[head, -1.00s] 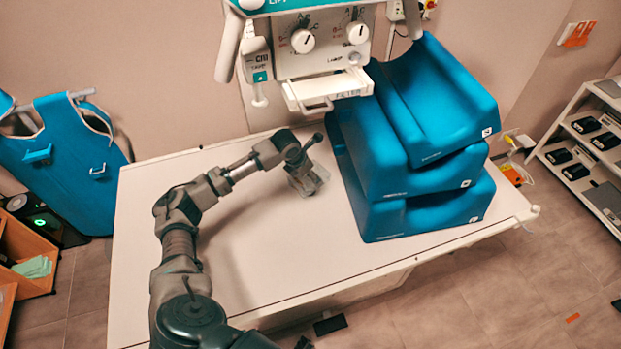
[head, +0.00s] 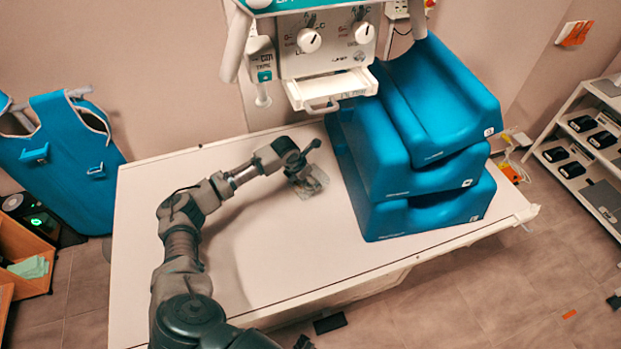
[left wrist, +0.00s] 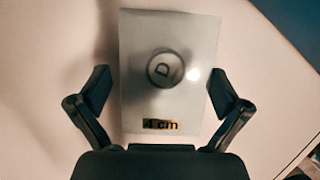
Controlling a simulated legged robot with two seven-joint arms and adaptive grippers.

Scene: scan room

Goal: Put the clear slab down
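In the head view the slab (head: 313,182) lies on or just above the pale table (head: 290,240), left of the blue cushions. My left gripper (head: 297,171) is over it. In the left wrist view the fingers of my left gripper (left wrist: 162,92) stand wide on either side of the slab. A gap shows at its left edge; the right finger is close to or at the right edge. My right gripper is not clearly seen.
Stacked blue cushions (head: 420,175) stand close on the right of the slab. A machine with knobs and a white drawer (head: 330,88) hangs behind the table. The table's left and front parts are clear. A shelf (head: 590,150) stands far right.

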